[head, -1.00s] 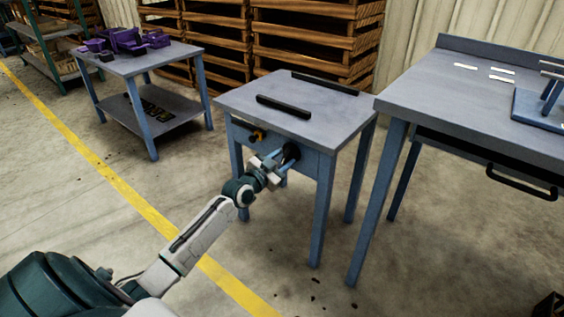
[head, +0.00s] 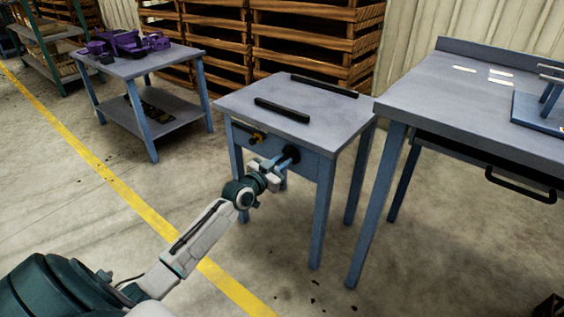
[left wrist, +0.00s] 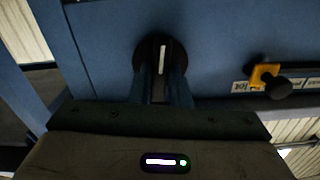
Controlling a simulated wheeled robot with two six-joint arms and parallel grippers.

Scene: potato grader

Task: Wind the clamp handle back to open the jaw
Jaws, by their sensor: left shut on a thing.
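The clamp handle (head: 291,153) is a dark round knob on the front of the small blue-grey table. In the left wrist view it is a black disc (left wrist: 138,54) with a pale upright mark. My left gripper (head: 282,161) is shut on the handle, with one finger on each side in the wrist view (left wrist: 163,75). The fingers hide part of the knob. On the tabletop lie two parallel black bars, the front one (head: 282,110) and the back one (head: 324,86), with a wide gap between them. My right gripper is out of view.
An orange-and-black latch (head: 257,137) sits left of the handle and shows beside labels in the wrist view (left wrist: 265,77). A larger workbench (head: 440,100) stands close on the right. A table with purple parts (head: 130,43) stands at left. Floor in front is clear.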

